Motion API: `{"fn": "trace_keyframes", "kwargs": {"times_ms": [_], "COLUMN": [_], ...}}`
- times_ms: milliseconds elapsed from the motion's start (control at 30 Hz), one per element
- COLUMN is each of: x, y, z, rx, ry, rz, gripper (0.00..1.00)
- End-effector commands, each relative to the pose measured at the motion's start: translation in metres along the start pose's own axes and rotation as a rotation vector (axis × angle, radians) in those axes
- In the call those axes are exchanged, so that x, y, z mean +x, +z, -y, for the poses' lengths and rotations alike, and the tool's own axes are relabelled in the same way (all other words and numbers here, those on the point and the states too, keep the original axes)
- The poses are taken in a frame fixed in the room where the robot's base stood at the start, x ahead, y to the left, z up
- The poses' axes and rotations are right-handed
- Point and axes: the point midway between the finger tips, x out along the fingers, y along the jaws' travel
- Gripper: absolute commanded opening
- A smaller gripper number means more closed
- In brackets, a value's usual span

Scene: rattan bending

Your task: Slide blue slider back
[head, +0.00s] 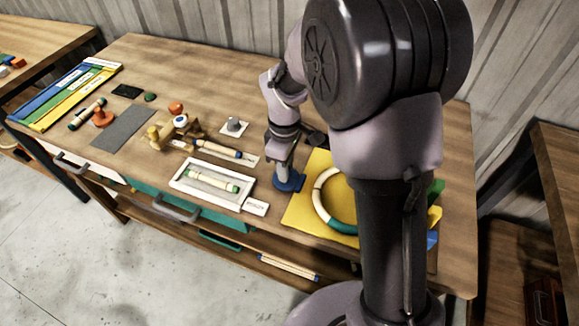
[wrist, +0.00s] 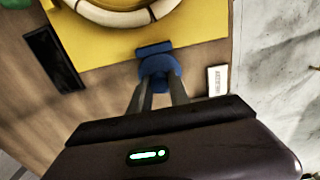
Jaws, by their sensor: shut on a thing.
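The blue slider (head: 288,184) sits on the table at the left edge of the yellow board (head: 298,214). My gripper (head: 286,168) points down onto it and is shut on its upper part. In the wrist view the slider (wrist: 158,68) shows a round blue knob between my fingertips (wrist: 160,84), with a flat blue part beyond it touching the board's edge. The fingers hide part of the knob. A pale ring (head: 322,201) with a green section lies on the yellow board, partly hidden by my arm in the head view.
A white-framed tray (head: 176,188) holding a green-ended roll and a white label card (head: 255,206) lie left of the slider. A grey knob on a white plate (head: 234,126) stands farther back. The table's front edge is close; bare wood lies behind.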

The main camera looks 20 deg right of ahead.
Motion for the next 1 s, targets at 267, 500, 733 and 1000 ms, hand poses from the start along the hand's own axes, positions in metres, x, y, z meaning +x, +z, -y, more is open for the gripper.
{"fn": "trace_keyframes", "kwargs": {"times_ms": [267, 500, 733, 1000], "x": [-0.001, -0.013, -0.088, -0.161], "y": [-0.002, -0.002, -0.002, -0.001], "z": [0.000, -0.001, -0.001, 0.000], "rx": [-0.001, -0.001, -0.001, -0.001], "ry": [0.002, 0.003, 0.006, 0.004], "rz": [-0.004, -0.004, -0.007, -0.006], "gripper": [0.44, 0.44, 0.44, 0.44]}}
